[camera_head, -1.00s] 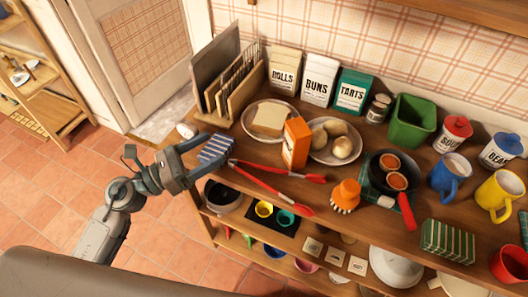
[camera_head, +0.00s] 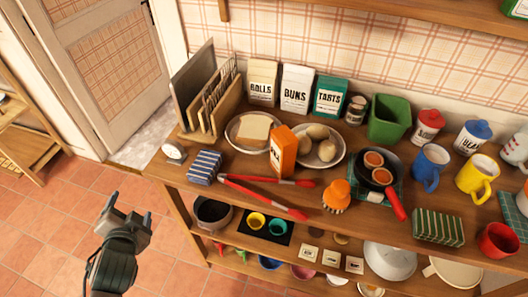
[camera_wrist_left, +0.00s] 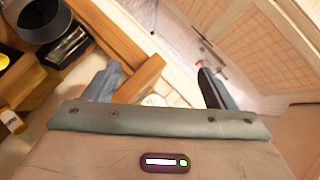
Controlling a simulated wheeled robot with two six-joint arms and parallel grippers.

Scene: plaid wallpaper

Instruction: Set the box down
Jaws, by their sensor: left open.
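I cannot make out the box in the wrist view. My right gripper is not in view.
A small white round timer (camera_head: 173,152) stands left of the box, with a wooden rack (camera_head: 209,103) behind. Red tongs (camera_head: 265,190) and an orange carton (camera_head: 283,150) are to the right. Open shelves with bowls lie below the counter. The floor (camera_head: 60,215) at left is clear.

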